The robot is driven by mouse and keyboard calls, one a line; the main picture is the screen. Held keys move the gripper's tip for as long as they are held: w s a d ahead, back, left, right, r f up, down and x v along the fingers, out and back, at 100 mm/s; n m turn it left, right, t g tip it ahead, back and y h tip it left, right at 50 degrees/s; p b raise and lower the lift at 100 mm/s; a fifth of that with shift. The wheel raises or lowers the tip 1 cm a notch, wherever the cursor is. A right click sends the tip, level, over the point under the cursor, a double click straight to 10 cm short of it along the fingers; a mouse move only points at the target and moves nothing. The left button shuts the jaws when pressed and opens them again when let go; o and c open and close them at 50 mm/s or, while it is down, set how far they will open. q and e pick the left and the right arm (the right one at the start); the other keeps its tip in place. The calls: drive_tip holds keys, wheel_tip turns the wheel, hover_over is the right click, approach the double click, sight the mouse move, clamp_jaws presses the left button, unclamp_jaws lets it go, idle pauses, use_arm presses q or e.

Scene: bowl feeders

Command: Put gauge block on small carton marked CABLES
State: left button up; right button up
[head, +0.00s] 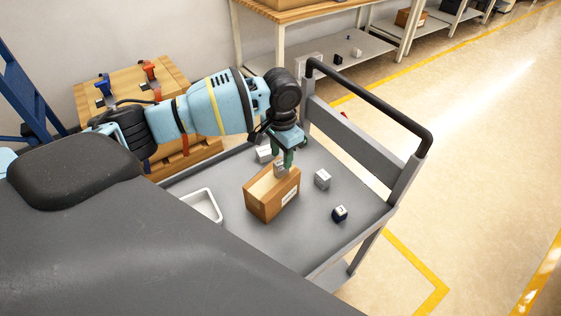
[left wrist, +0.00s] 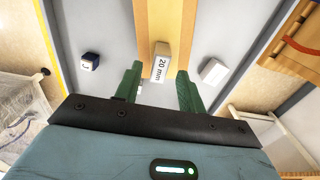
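The gauge block (head: 280,169), a small pale block marked "20 mm", appears to rest upright on top of the small brown carton (head: 262,201). The carton has a white label on its side, too small to read. My left gripper (head: 285,153) is just above the block, pointing down. In the left wrist view its green fingers (left wrist: 159,72) are apart, with the gauge block (left wrist: 161,64) between and just beyond the tips and a gap on each side. The carton's top (left wrist: 178,25) shows under the block. My right gripper is not in view.
The carton stands on a grey cart (head: 290,246) with a dark push handle (head: 370,105). Near it are a pale block (head: 264,154), a grey block (head: 322,178), a navy cube (head: 340,213) and a white tray (head: 203,205). The cart top is clear in front of the carton.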

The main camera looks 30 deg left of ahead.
sight(282, 161)
use_arm(q)
wheel_tip(282, 161, up, 8)
drive_tip(key=shift+p, duration=0.3)
